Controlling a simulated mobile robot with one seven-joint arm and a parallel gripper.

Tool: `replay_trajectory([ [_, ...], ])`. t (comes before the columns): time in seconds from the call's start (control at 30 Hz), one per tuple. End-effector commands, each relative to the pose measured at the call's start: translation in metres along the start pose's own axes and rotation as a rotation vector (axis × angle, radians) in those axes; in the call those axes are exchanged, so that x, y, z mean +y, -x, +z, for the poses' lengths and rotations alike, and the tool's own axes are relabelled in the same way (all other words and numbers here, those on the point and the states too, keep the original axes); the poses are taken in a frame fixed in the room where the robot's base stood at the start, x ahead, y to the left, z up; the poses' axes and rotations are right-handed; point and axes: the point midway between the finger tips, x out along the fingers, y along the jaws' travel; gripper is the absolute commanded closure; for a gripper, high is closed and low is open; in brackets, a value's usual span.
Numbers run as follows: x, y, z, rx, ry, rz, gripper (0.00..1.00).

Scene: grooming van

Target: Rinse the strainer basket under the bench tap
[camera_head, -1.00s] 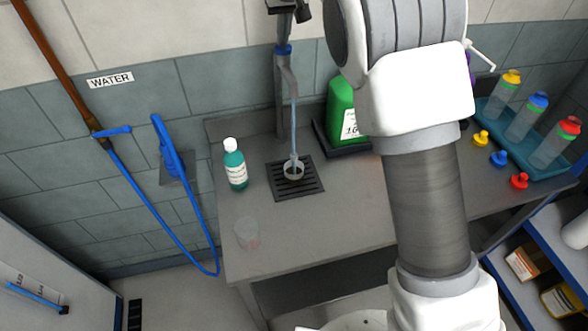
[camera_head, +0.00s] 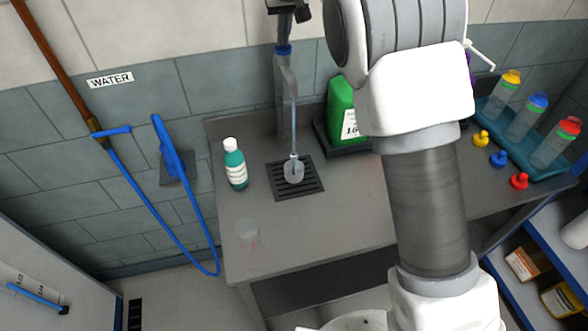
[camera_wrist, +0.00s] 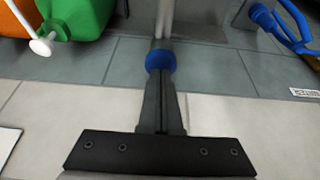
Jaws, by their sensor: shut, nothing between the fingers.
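The bench tap (camera_head: 284,72) is a grey pipe with a blue collar, seen at the back of the bench. A pale bluish stream (camera_head: 293,125) runs from it onto a small round vessel (camera_head: 294,176), likely the strainer basket, standing on the dark drain grate (camera_head: 313,187). The vessel looks pale and translucent; its mesh is too small to make out. My gripper (camera_head: 287,12) is at the top edge, just above the blue collar. In the wrist view my gripper (camera_wrist: 161,78) is shut and empty, fingertips at the blue collar (camera_wrist: 160,60); whether they touch, I cannot tell.
A green jug (camera_head: 340,108) stands right of the tap. Capped bottles stand in a blue tray (camera_head: 492,112) at right. A blue hose (camera_head: 150,205) hangs at left.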

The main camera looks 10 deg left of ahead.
Motion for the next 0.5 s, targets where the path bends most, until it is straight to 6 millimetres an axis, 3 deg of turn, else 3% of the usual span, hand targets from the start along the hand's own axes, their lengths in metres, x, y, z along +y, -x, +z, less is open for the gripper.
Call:
replay_trajectory([
  [0.17, 0.0, 0.003, -0.001, -0.004, 0.0, 0.001, 1.0],
  [0.5, 0.0, 0.049, -0.021, -0.002, -0.001, -0.001, 1.0],
])
